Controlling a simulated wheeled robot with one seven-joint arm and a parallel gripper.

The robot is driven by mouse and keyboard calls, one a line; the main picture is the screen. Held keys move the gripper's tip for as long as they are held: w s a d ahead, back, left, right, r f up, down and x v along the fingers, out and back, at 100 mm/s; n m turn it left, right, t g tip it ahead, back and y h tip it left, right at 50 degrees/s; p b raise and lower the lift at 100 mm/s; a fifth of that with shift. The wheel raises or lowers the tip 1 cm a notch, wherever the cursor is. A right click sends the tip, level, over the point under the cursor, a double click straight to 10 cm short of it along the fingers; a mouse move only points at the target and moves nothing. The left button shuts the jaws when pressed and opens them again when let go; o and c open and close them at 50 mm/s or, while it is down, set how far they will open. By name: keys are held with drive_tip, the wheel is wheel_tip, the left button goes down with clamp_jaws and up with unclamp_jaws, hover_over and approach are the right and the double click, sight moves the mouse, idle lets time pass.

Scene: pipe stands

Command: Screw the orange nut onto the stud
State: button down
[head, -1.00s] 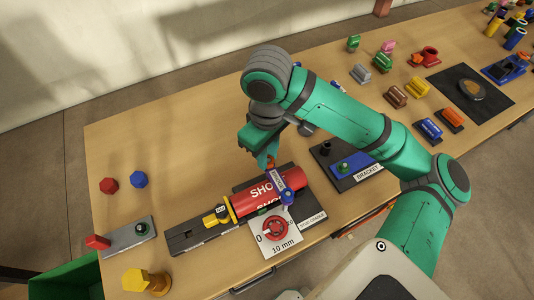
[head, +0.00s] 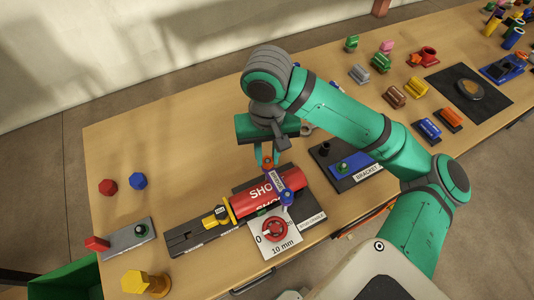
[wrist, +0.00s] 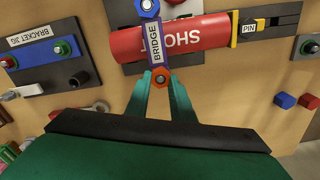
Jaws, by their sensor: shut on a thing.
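The orange nut (wrist: 160,75) is gripped between the two fingertips of my gripper (wrist: 161,82) in the wrist view. It sits at the end of the purple bridge bar (wrist: 155,45), and a stud end seems to show in its hole. In the head view the nut (head: 267,163) shows small between the fingers, at the bar's far end. The bridge (head: 278,181) lies across the red pipe (head: 296,182). A blue nut (wrist: 148,7) is on the bar's other end. How far down the orange nut sits on its stud I cannot tell.
A red handwheel (head: 275,229) stands on a white card marked 10 mm in front of the pipe. A yellow pin piece (head: 217,217) is at the pipe's left end. The bracket jig (head: 354,163) stands to the right.

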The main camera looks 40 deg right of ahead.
drive_tip(key=shift+m, duration=0.7)
drive_tip(key=c, duration=1.5)
unclamp_jaws()
drive_tip(key=shift+o, duration=0.2)
drive_tip(key=n, duration=0.6)
drive_tip(key=shift+a, duration=0.1)
drive_tip(key=n, duration=0.5)
drive_tip(key=shift+a, duration=0.1)
drive_tip(key=shift+s, duration=0.2)
